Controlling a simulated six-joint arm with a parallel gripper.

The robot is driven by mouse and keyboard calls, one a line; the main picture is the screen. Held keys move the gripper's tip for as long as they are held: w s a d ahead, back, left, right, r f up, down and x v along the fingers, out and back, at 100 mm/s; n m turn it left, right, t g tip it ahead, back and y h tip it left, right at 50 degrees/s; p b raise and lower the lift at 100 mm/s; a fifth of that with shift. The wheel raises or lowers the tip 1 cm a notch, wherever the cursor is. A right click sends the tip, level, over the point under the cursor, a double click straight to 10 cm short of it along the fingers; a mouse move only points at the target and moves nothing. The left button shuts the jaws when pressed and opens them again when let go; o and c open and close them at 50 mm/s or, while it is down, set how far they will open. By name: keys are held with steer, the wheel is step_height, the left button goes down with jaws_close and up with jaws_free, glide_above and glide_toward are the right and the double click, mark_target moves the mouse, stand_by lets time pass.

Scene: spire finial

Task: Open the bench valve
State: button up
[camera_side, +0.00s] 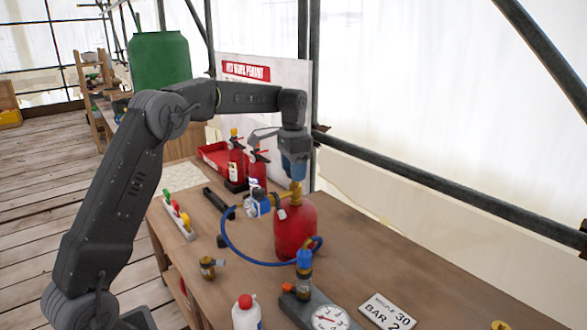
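A red gas cylinder (295,232) stands upright on the wooden bench, with a brass valve (295,192) on its top. A blue hose (238,247) loops from near this valve around the cylinder's left and front. A brass fitting with a blue top (304,260) stands in front of the cylinder, by a round gauge (330,318) on a dark base. I cannot tell which of these is the bench valve. My gripper (295,178) points down directly over the cylinder's brass valve, very close to it. Its fingers are too small to show whether they touch or grip it.
Two red fire extinguishers (237,163) and a red tray (215,157) stand behind. A pipe rail (420,188) runs along the right. The bench right of the cylinder is clear.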

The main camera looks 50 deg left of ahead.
steer(key=c, duration=0.5)
steer(key=n, duration=0.6)
steer(key=shift+d+n, duration=0.2)
steer(key=shift+n, duration=0.1)
steer(key=n, duration=0.5)
steer(key=shift+w+d+n, duration=0.1)
steer(key=shift+n, duration=0.2)
steer(key=o, duration=0.9)
steer(key=shift+o, duration=0.2)
